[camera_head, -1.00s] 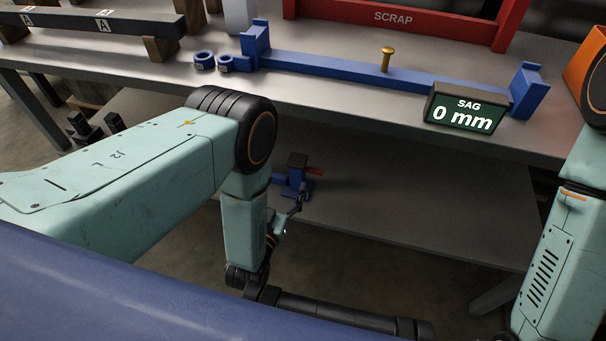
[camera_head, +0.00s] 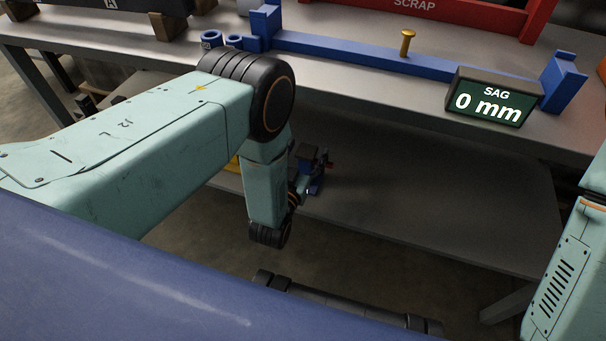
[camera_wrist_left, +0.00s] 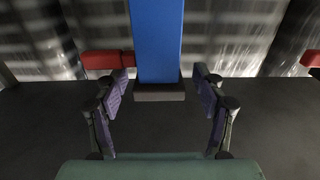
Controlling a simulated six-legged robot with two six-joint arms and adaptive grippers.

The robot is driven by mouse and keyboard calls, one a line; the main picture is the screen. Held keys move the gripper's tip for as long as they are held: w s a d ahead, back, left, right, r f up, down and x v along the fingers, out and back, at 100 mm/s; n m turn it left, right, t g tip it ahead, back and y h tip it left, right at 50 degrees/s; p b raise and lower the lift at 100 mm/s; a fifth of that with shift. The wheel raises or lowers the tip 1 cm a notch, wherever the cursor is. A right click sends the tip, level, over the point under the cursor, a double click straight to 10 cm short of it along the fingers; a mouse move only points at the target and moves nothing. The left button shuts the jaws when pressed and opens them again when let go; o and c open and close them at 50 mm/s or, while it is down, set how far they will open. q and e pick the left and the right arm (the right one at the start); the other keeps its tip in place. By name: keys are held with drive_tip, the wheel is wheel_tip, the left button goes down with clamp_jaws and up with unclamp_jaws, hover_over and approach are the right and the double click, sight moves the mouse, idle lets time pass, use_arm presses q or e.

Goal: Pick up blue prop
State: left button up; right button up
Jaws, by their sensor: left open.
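The blue prop (camera_head: 316,186) is on the lower shelf under the bench, with a dark top and a small red part at its side. My left arm and gripper cover part of it in the head view. In the left wrist view, the prop's blue body (camera_wrist_left: 157,42) runs down the middle to a dark block at its near end, with a red bar at its left. My left gripper (camera_wrist_left: 162,82) is open, one finger on each side of the dark block, with gaps showing. My right gripper is not in view; only part of that arm shows.
The bench top above carries a long blue beam (camera_head: 360,55), a brass pin (camera_head: 407,43), a sag display (camera_head: 493,98) reading 0 mm and two blue rings. A red scrap frame (camera_head: 450,14) is behind. The lower shelf (camera_head: 440,185) is clear to the right.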

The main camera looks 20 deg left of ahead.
use_arm(q)
drive_tip(key=shift+c, duration=0.4)
clamp_jaws()
idle(0.4)
drive_tip(key=shift+w+r, duration=0.1)
